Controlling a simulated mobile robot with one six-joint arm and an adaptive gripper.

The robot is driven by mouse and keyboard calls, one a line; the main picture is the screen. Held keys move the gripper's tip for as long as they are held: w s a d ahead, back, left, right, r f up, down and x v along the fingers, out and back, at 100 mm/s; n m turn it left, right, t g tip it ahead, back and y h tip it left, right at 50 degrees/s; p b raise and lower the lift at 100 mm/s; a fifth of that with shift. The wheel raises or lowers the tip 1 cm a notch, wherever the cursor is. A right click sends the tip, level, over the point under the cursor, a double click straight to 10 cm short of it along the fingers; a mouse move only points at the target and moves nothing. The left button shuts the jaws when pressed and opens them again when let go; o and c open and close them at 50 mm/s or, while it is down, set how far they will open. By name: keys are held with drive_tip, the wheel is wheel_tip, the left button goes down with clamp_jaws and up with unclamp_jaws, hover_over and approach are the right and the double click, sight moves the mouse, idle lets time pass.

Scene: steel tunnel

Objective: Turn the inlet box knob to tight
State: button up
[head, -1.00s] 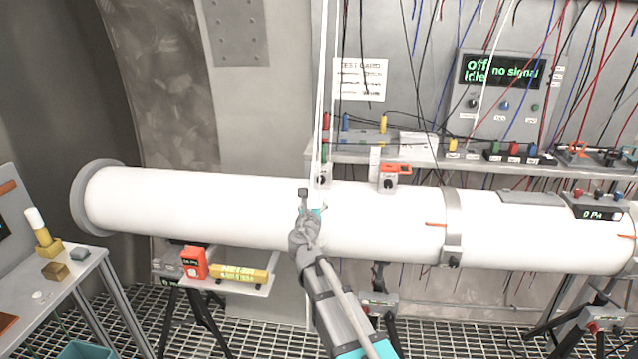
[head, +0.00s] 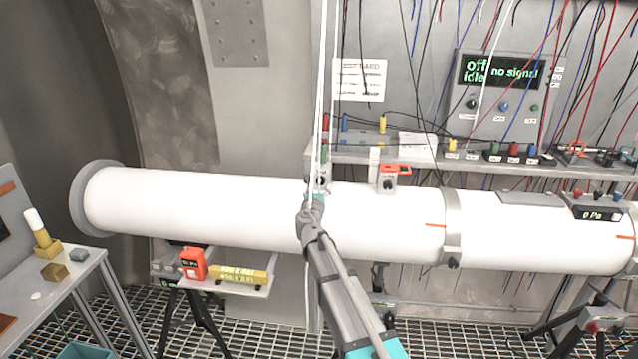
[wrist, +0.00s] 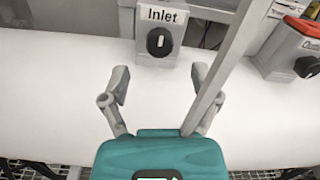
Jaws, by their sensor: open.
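The inlet box (wrist: 153,20) is a grey box labelled "Inlet" on top of the white tube. Its black round knob (wrist: 160,42) has a white mark that looks near upright. In the head view the inlet box (head: 318,180) is partly hidden by my arm and a pale strip. My gripper (wrist: 158,75) is open and empty in the wrist view, its two fingers spread below and to either side of the knob. It appears short of the knob, not touching it. In the head view my gripper (head: 314,203) sits just below the box.
A second box with a red-orange top (wrist: 300,30) stands right of the inlet box. A thin pale bar (wrist: 225,65) crosses the wrist view beside my right finger. The white tube (head: 200,205) runs below. A shelf (head: 480,160) with cables and a display panel is behind.

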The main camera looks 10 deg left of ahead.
sight(320, 182)
drive_tip(key=shift+w+d, duration=0.1)
drive_tip(key=shift+w, duration=2.65)
drive_tip(key=c, duration=1)
drive_tip(key=shift+a, duration=0.2)
clamp_jaws()
drive_tip(key=shift+d, duration=0.15)
